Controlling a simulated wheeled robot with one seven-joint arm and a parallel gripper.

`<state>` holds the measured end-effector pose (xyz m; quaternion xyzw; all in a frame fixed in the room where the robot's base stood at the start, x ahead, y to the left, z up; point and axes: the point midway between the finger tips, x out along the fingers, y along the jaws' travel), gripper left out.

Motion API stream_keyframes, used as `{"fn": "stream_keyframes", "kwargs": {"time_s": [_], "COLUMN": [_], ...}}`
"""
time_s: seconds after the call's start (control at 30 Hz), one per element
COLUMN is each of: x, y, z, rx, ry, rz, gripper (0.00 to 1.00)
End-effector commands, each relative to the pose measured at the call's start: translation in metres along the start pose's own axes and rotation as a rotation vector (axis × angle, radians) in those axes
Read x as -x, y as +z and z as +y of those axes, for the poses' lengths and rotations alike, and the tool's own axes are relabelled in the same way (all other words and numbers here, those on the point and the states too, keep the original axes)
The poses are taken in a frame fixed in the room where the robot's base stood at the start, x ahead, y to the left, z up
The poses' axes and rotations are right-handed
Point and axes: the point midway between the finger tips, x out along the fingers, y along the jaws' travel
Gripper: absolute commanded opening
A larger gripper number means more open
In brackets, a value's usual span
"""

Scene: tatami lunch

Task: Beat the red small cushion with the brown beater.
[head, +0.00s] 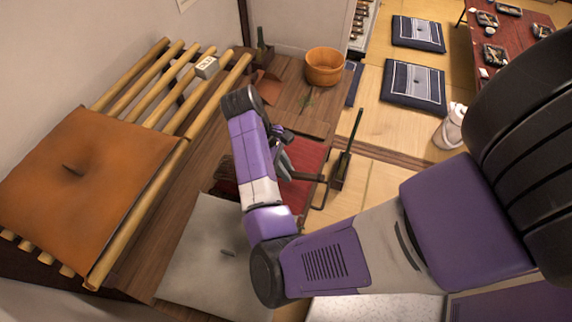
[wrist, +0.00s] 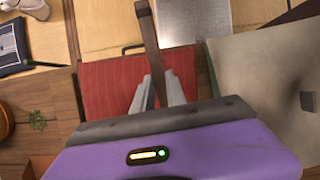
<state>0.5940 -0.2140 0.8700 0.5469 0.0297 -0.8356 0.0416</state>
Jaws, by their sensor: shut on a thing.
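The red small cushion (head: 308,158) lies flat on the wooden floor, partly hidden behind my arm in the head view. In the wrist view the red cushion (wrist: 105,90) spreads below my fingers, with thin dark handle-like bars at its edges. My gripper (head: 286,166) is over it, its pale fingers (wrist: 158,88) shut on the brown beater (wrist: 148,32). The beater points away from my gripper, past the cushion's far edge. In the head view the beater (head: 308,178) shows as a short brown bar. Whether it touches the cushion I cannot tell.
An orange-brown cushion (head: 110,165) lies on a bamboo rack (head: 215,95) at left. A grey cushion (head: 195,260) lies nearer. A dark long-handled tool (head: 345,155) stands just right of the red cushion. A wooden tub (head: 324,67) stands behind. Tatami (head: 405,125) lies right.

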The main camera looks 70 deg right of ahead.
Motion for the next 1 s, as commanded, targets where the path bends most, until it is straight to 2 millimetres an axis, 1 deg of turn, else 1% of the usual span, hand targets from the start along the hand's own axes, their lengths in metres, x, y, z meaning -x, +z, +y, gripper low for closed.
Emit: {"fn": "stream_keyframes", "kwargs": {"time_s": [0.03,0.1,0.33,0.4,0.53,0.6,0.7,1.0], "x": [0.01,0.019,0.051,0.057,0.075,0.082,0.085,0.085], "y": [0.005,0.01,0.023,0.022,0.031,0.034,0.037,0.037], "z": [0.0,0.0,0.0,-0.002,-0.002,-0.002,-0.002,-0.002], "rx": [-0.001,-0.001,-0.002,-0.004,-0.003,-0.002,-0.002,-0.001], "ry": [0.0,0.001,0.003,0.0,-0.001,-0.001,-0.001,0.0], "rz": [-0.002,-0.003,-0.001,0.007,0.005,0.003,0.0,-0.001], "gripper": [0.0,0.0,0.0,0.0,0.0,0.0,0.0,0.0]}}
